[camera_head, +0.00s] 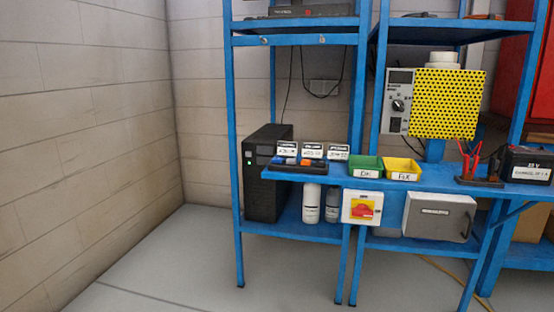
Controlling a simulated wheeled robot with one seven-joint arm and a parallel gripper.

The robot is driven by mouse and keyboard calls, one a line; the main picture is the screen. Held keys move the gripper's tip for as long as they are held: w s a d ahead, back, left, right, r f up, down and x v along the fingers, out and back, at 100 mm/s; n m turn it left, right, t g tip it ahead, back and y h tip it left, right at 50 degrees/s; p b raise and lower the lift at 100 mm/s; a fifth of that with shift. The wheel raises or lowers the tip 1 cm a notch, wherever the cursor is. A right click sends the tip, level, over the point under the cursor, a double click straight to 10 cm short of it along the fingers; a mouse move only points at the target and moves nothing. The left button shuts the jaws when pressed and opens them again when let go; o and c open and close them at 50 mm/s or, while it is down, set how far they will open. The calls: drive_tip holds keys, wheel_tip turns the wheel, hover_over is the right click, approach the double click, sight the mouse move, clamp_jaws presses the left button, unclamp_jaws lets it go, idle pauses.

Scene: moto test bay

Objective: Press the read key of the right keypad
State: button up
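I cannot pick out a right keypad or a read key for certain. Three small white-labelled units stand in a row at the left of the blue bench: the left one (287,149), the middle one (313,150) and the right one (338,152). Their print is too small to read, and I cannot tell if they are keypads. A dark tray (280,170) with blue, orange and dark pieces lies in front of them. A grey panel (398,90) with a knob and a dark display stands beside a yellow perforated guard (450,102). My gripper is not in view.
A green bin (365,167) and a yellow bin (402,169) sit on the bench (435,180). A red-and-yellow switch box (362,208) and a grey case (438,217) are below. A black tower (263,190) stands left. Floor (170,270) is clear at front left.

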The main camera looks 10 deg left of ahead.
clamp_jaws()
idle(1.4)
